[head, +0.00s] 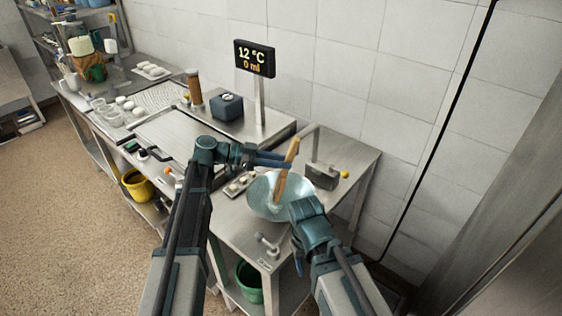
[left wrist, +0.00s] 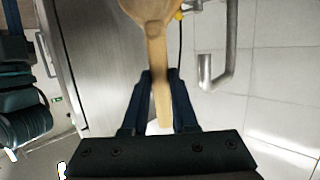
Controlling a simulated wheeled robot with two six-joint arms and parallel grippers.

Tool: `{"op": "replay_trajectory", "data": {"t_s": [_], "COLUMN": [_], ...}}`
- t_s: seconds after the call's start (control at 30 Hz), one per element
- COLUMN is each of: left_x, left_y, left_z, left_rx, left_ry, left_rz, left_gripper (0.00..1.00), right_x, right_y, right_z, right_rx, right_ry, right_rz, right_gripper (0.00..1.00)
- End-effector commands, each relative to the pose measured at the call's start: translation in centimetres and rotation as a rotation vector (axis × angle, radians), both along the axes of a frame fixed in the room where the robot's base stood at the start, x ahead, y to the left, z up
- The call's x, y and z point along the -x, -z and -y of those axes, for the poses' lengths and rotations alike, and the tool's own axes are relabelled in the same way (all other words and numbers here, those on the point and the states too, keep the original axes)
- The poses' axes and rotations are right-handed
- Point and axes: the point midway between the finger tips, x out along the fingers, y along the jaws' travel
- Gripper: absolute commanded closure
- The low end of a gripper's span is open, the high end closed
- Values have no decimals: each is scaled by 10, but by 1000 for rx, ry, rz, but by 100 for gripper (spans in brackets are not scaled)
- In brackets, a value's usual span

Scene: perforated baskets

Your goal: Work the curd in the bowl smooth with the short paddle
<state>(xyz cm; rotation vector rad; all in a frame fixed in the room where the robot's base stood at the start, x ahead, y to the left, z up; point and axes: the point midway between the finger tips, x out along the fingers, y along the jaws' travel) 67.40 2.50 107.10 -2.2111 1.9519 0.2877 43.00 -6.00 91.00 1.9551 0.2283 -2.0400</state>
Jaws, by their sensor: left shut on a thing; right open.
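A round metal bowl (head: 258,192) stands on the steel table, its inside pale and shiny. I cannot make out the curd clearly. The wooden paddle (head: 281,185) stands tilted in the bowl, its lower end inside. My left gripper (head: 284,160) is shut on the paddle's upper part, above the bowl. In the left wrist view the paddle (left wrist: 157,50) runs between the two fingers (left wrist: 161,85) and widens away from them. My right gripper (head: 293,208) is at the bowl's near right rim; its fingers are mostly hidden, and I cannot tell whether it touches the rim.
A metal block with a bent pipe (head: 322,176) stands right of the bowl, with a small yellow thing (head: 345,173) beside it. A small tray (head: 240,184) lies left of the bowl. A metal fitting (head: 268,246) lies in front. A display (head: 254,58) reads 12 °C, 0 ml.

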Motion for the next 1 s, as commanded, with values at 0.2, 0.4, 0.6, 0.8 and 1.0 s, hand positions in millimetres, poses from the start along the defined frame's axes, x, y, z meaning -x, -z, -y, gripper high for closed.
{"op": "replay_trajectory", "data": {"t_s": [0.2, 0.4, 0.6, 0.8, 1.0], "left_x": [11, 18, 17, 11, 3], "left_y": [-1, -3, -2, -1, 0], "left_z": [1, 2, 2, 1, 0], "left_rx": [-1, 0, 0, 0, 0], "left_ry": [1, 1, 1, 1, 1], "left_rz": [-3, -2, -2, -2, -2], "left_gripper": [100, 100, 100, 100, 100], "right_x": [0, 0, 0, 0, 0], "right_y": [-2, -3, -2, -2, 0], "right_z": [0, 0, 0, 0, 0], "right_rx": [0, 0, 0, 0, 0], "right_ry": [0, 0, 0, 0, 0], "right_rz": [0, 0, 0, 0, 0], "right_gripper": [50, 50, 50, 50, 50]}}
